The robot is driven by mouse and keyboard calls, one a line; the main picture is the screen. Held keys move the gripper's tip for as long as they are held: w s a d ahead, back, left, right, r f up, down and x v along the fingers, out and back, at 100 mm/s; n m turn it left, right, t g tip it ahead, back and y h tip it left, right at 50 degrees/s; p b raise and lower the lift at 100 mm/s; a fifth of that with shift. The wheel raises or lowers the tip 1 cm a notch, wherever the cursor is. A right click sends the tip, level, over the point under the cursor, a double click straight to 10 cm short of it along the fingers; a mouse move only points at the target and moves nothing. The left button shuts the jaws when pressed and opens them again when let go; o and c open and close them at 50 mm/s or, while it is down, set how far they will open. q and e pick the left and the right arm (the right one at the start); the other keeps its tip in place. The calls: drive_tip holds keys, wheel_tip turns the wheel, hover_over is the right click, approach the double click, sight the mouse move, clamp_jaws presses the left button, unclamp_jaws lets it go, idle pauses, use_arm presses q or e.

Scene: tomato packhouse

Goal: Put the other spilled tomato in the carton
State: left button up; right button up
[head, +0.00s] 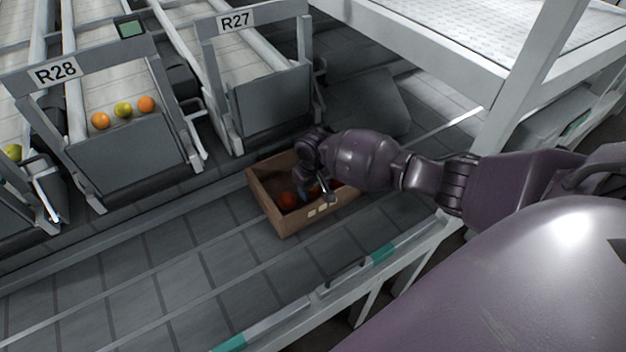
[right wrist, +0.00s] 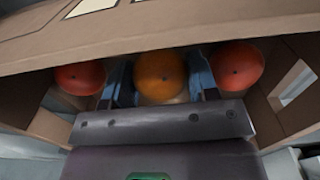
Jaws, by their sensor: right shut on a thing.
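The brown cardboard carton (head: 293,224) stands on the grey slatted belt in the head view; its wall also crosses the right wrist view (right wrist: 200,35). My right gripper (head: 314,194) reaches down into the carton. In the right wrist view its blue fingers (right wrist: 160,85) are shut on an orange tomato (right wrist: 160,78). A red tomato (right wrist: 80,78) lies left of the fingers and another red tomato (right wrist: 237,66) lies right of them, inside the carton. In the head view one red tomato (head: 288,200) shows inside; my arm hides part of the carton. My left gripper is out of view.
Lane R28 (head: 55,71) holds two orange tomatoes and a yellow-green tomato (head: 123,110) behind its grey flap. Lane R27 (head: 235,21) looks empty. A yellow-green tomato (head: 12,152) shows at the far left edge. The belt (head: 150,270) left of the carton is clear.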

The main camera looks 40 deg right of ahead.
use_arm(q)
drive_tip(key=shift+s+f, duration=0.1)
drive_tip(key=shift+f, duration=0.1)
use_arm(e)
drive_tip(key=shift+f, duration=0.55)
drive_tip(key=o, duration=0.8)
drive_tip(key=c, duration=0.3)
drive_tip(key=shift+c, duration=0.2)
drive_tip(key=shift+w+r+p, duration=0.1)
drive_tip(key=shift+r+p, duration=0.35)
drive_tip(key=shift+r, duration=0.55)
drive_tip(key=shift+r+p, duration=1.6)
drive_tip(key=shift+r, duration=1)
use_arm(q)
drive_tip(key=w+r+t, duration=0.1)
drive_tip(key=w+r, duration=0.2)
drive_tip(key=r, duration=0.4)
use_arm(e)
drive_tip(key=shift+f, duration=0.1)
